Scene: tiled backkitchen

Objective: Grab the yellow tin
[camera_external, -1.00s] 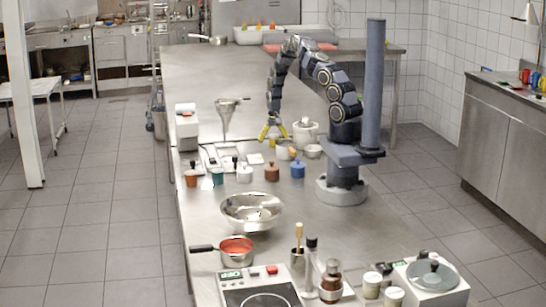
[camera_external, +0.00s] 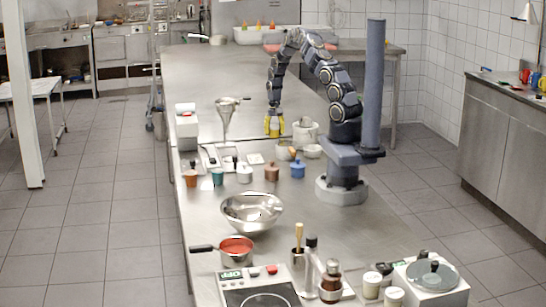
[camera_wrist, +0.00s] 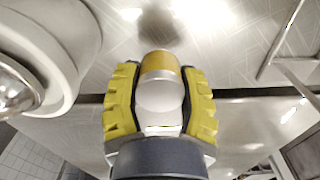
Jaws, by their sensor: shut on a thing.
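My gripper (camera_external: 274,128) is in the back middle of the steel table in the external view, pointing down. In the wrist view its yellow fingers (camera_wrist: 160,105) are closed around a small tin (camera_wrist: 160,65) with a yellow-gold band and a pale, rounded surface. The tin sits between both fingers, and its lower part is hidden by the gripper's body. In the external view the tin is hidden by the fingers, so I cannot tell whether it touches the table.
A white mortar (camera_external: 305,132) stands just right of my gripper, and a large pale round vessel (camera_wrist: 40,55) is close in the wrist view. Small lidded jars, including a blue one (camera_external: 298,170), stand in front. A funnel stand (camera_external: 226,120) is at left.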

